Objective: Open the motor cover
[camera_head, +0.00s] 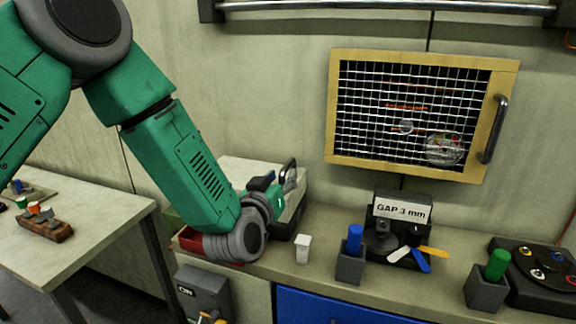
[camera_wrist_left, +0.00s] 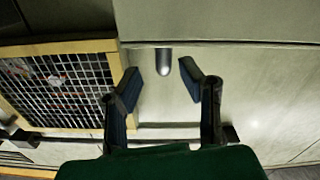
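The motor cover appears to be the yellow-framed wire mesh panel (camera_head: 336,110) on the wall, with a grey upright handle (camera_head: 494,129) at its right side. It looks shut; wires and a round part show behind the mesh. In the left wrist view the panel (camera_wrist_left: 122,85) is at the left, turned over. My left gripper (camera_head: 276,176) is low and left of the panel, apart from it. In the left wrist view its two fingers (camera_wrist_left: 161,82) are spread. A grey rounded peg (camera_wrist_left: 163,62) shows between them, apparently untouched. My right gripper is not in view.
A metal rail (camera_head: 380,5) runs above the panel. The bench below holds a white block (camera_head: 303,248), a blue peg holder (camera_head: 350,267), a "GAP 3 mm" stand (camera_head: 402,210), a green peg holder (camera_head: 487,293) and a black button box (camera_head: 540,275). A side table (camera_head: 90,215) stands left.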

